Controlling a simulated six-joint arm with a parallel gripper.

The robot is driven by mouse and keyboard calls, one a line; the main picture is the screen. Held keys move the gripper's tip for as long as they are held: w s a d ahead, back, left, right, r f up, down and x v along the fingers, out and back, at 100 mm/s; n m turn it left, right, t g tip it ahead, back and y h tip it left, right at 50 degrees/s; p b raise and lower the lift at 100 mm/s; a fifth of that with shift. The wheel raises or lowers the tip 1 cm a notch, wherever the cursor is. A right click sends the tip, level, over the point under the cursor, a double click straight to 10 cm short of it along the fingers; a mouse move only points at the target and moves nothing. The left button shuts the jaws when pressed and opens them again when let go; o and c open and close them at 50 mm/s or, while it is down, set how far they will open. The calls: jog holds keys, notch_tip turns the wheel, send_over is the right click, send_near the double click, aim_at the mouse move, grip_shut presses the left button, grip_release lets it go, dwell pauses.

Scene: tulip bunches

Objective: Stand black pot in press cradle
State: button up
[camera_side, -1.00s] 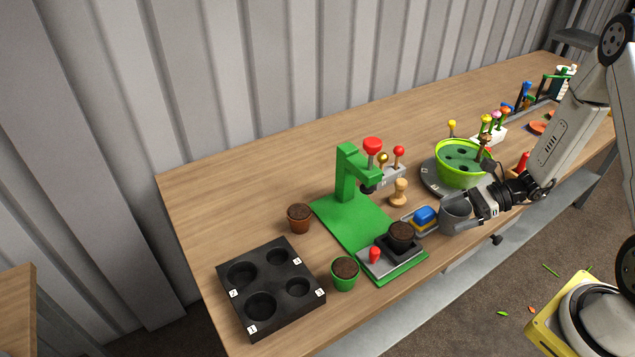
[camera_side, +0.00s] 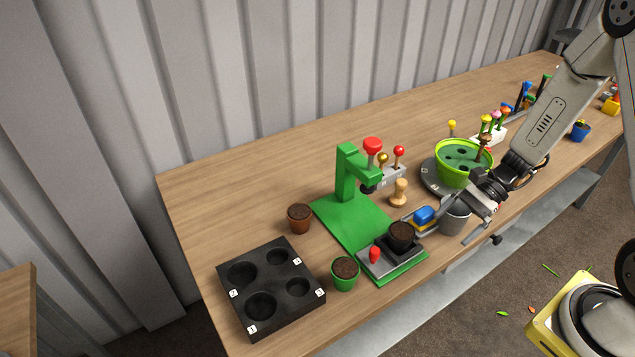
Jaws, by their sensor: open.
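The black pot (camera_side: 402,244), filled with dark soil, stands upright in the black square cradle (camera_side: 386,243) on the sliding plate of the green press (camera_side: 350,214). It seems to sit inside the cradle; its lower part is hidden. My gripper (camera_side: 456,216) is open and to the right of the pot, apart from it. Its jaws are close to a grey cup (camera_side: 453,224) and partly cover it; I cannot tell whether they touch it. The press's red knob (camera_side: 372,145) is up, behind the cradle.
A red peg (camera_side: 375,254) stands beside the cradle. A green pot (camera_side: 345,274), a brown pot (camera_side: 299,218) and a black tray with holes (camera_side: 271,289) are at left. A lime bowl (camera_side: 455,174) stands behind my gripper.

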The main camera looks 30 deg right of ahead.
jog(key=a+r+n+t+h, duration=0.1)
jog(key=r+n+h, duration=0.3)
jog(key=n, duration=0.4)
jog(key=s+a+r+n+h, duration=0.1)
jog(key=a+r+n+h, duration=0.2)
jog(key=n, duration=0.6)
jog(key=r+h, duration=0.2)
jog(key=h, duration=0.1)
jog(key=shift+s+a+t, duration=0.25)
jog(key=shift+a+t, duration=0.05)
jog(key=shift+t, duration=0.1)
jog(key=shift+f, duration=0.1)
